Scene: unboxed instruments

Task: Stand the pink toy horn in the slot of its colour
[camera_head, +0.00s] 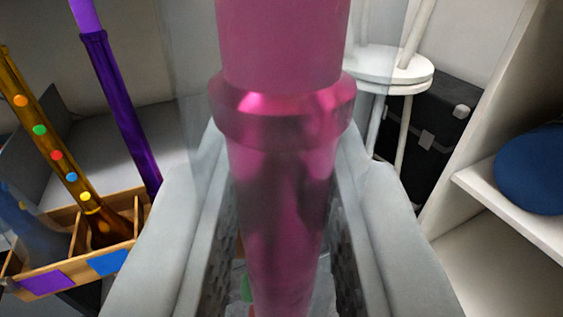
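The pink toy horn (285,180) fills the middle of the view, close to the camera, with a raised shiny ring near its upper part. Its top end is cut off by the picture edge. My gripper (282,205) has a grey finger on each side of the horn and appears shut on it. The horn hides much of the inner pads. A wooden slotted rack (75,264) stands at the lower left, with a purple label (47,281) and a blue label (107,262) on its front. No pink label shows in this view.
A brown-gold horn with coloured dots (50,140) stands tilted in the rack. A purple tube (120,105) rises behind it, and a bluish one shows at the far left. A white stool (390,65), black case (432,125) and white shelf (500,200) with a blue object (535,170) are right.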

